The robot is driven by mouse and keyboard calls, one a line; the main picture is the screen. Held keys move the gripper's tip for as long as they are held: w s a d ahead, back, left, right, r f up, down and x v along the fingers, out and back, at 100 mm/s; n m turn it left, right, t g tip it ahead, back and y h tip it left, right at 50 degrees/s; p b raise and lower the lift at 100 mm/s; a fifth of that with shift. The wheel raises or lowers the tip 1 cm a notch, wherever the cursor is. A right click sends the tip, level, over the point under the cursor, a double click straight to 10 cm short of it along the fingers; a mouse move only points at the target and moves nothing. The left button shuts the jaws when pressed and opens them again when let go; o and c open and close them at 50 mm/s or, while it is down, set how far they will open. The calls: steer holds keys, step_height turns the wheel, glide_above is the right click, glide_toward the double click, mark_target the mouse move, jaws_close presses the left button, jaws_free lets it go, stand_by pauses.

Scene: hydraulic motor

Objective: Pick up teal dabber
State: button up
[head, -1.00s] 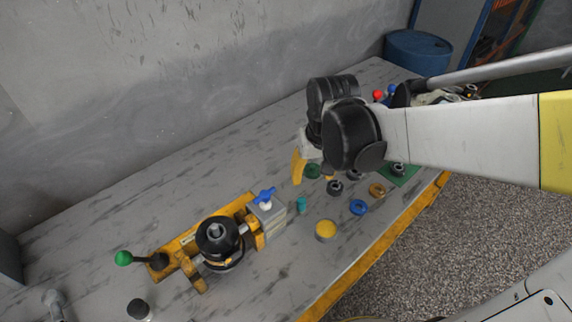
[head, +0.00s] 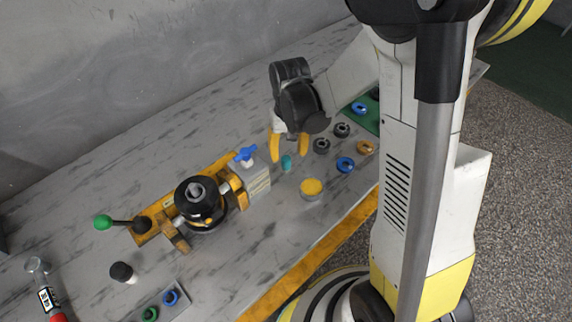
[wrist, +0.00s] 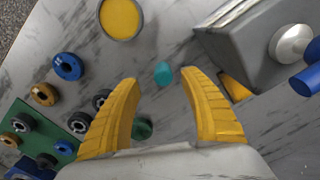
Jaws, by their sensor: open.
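The teal dabber (head: 286,162) is a small teal piece standing on the grey table beside the yellow-lidded round tin. In the wrist view the teal dabber (wrist: 163,74) shows ahead of my fingertips, between their lines and a little toward the right finger. My gripper (head: 289,158) has two yellow fingers, spread apart and pointing down, just above and behind the dabber in the head view. In the wrist view my gripper (wrist: 163,75) is open with nothing between its fingers. I cannot tell the exact height of the fingertips above the table.
The round tin (head: 312,188) stands close to the dabber. A grey block with a blue handle (head: 245,154) is left of it, joined to the yellow motor fixture (head: 173,237). Blue (head: 345,164), orange and black rings lie to the right.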

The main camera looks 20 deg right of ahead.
mark_target(286, 158)
steer(key=f, duration=0.1)
steer(key=f+b, duration=0.1)
steer(key=f, duration=0.1)
steer(key=f+b, duration=0.1)
steer(key=shift+w+a+f, duration=0.1)
steer(key=shift+a+f, duration=0.15)
steer(key=shift+f, duration=0.1)
steer(key=shift+r, duration=0.1)
jaws_close()
steer(key=shift+r, duration=0.1)
